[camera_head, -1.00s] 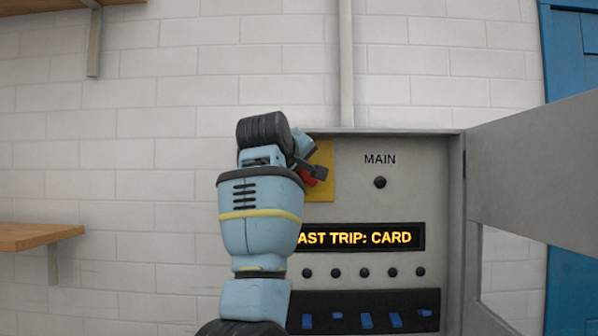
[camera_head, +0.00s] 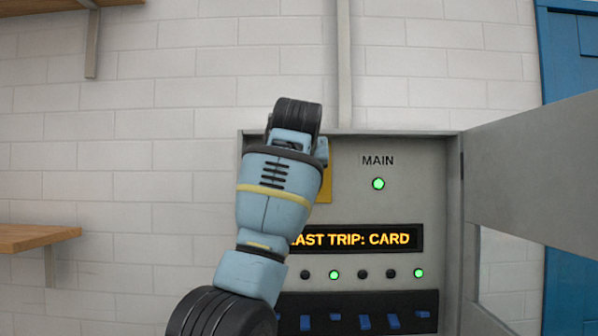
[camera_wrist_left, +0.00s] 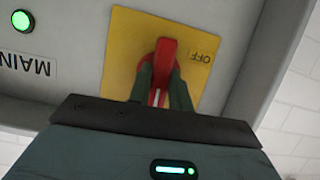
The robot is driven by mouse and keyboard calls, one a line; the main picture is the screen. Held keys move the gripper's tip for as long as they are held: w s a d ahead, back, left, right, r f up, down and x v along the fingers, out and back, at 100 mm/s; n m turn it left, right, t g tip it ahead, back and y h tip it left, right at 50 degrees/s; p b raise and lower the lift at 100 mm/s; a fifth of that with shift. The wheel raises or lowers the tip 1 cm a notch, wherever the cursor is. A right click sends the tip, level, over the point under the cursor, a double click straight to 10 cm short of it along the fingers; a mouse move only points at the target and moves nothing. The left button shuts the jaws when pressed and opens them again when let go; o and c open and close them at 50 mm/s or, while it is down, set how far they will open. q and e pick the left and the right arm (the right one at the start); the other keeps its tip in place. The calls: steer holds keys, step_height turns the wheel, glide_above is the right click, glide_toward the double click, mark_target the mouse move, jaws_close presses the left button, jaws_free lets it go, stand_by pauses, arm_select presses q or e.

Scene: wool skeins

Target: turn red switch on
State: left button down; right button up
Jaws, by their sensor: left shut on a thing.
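The red switch (camera_wrist_left: 166,55) is a red handle on a yellow plate (camera_wrist_left: 122,45), seen in the wrist view. An upside-down OFF label is on the plate beside it. My left gripper (camera_wrist_left: 160,82) is shut on the handle, one dark finger on each side. In the head view my left wrist hides the handle and most of the yellow plate (camera_head: 326,185). The MAIN light (camera_head: 378,184) glows green; it also shows in the wrist view (camera_wrist_left: 22,20). My right gripper is in neither view.
The grey cabinet (camera_head: 349,147) has its door (camera_head: 545,180) swung open to the right. A display (camera_head: 370,238) reads LAST TRIP: CARD. Below it are several small lights, two lit green, and a row of blue switches (camera_head: 365,322). A wooden shelf (camera_head: 35,236) is at the left.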

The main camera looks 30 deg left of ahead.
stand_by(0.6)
arm_select(q)
steer(key=c, duration=1.3)
jaws_free()
steer(key=shift+v, duration=3.95)
steer(key=shift+w, duration=0.15)
